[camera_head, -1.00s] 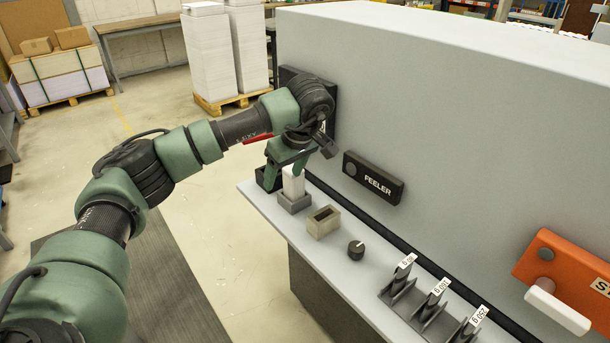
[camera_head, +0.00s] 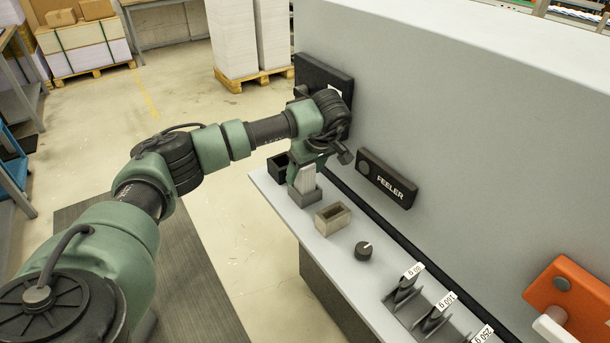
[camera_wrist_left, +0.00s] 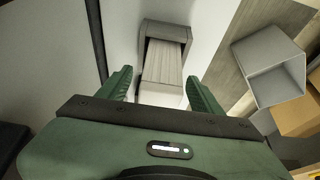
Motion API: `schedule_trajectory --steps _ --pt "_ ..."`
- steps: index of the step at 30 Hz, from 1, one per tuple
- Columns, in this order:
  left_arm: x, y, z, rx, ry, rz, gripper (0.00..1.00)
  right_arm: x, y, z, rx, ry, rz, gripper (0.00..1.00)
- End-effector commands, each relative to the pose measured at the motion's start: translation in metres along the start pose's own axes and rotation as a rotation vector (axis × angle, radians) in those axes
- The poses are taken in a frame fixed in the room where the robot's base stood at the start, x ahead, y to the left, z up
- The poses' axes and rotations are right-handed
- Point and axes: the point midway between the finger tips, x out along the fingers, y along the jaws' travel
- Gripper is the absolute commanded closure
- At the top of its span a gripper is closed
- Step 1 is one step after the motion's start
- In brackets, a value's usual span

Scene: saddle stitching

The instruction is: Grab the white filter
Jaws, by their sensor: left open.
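The white filter (camera_head: 306,179) is a pleated upright block. It stands in a small grey holder (camera_head: 304,197) on the white ledge, and it also shows in the left wrist view (camera_wrist_left: 163,66), with the holder's grey rim (camera_wrist_left: 165,29) around its far end. My left gripper (camera_head: 308,166) is over the filter, close to the machine wall. In the left wrist view its two green fingers (camera_wrist_left: 162,88) are apart, one on each side of the filter's near end. I cannot tell whether they touch it. My right gripper is not in view.
A beige open box (camera_head: 333,217), a black knob (camera_head: 363,251) and labelled dark weights (camera_head: 404,288) stand along the ledge (camera_head: 290,213). A black open box (camera_head: 278,167) is at its far end. The FEELER block (camera_head: 387,180) sticks out from the machine wall (camera_head: 460,130).

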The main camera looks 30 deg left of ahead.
Motion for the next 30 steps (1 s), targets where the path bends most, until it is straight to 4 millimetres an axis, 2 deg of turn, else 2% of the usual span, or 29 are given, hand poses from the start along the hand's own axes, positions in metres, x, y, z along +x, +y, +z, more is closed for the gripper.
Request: schedule_trajectory --steps 8,15,24,30 --pt "0.004 0.000 0.000 0.000 0.000 0.002 0.35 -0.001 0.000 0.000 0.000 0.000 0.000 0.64" --pt "0.004 0.000 0.000 0.000 0.000 0.002 1.00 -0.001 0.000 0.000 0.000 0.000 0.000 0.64" --pt "0.002 0.001 -0.001 -0.001 0.001 0.003 1.00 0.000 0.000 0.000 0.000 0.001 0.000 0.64" --pt "-0.014 0.002 -0.008 -0.003 0.003 0.006 1.00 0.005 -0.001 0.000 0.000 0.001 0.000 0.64"
